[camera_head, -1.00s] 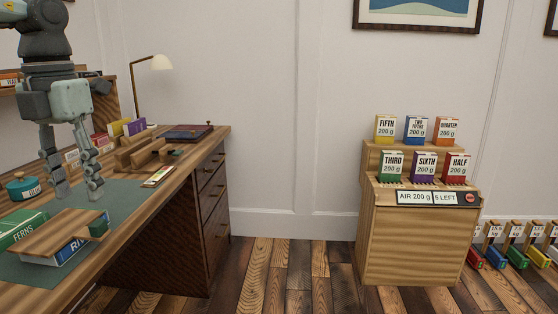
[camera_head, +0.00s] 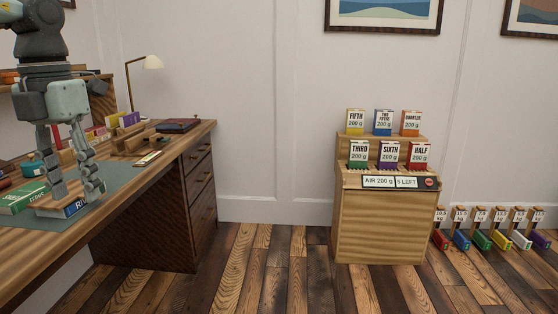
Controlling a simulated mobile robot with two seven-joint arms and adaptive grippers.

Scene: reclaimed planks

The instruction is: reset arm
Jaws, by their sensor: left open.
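My left gripper (camera_head: 75,192) hangs from the upper left of the head view, fingers pointing down and apart, with nothing seen between them. It is over the front part of the desk (camera_head: 130,192), in front of a wooden piece with a blue-labelled block (camera_head: 76,206) and a green book (camera_head: 22,198) in this view. I cannot tell whether the fingertips touch the block. My right gripper does not show.
A wooden stand (camera_head: 380,222) with several labelled boxes and a sign stands against the wall at right. Several coloured holders (camera_head: 482,240) sit on the floor beside it. Plank floor (camera_head: 270,260) between desk and stand is clear.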

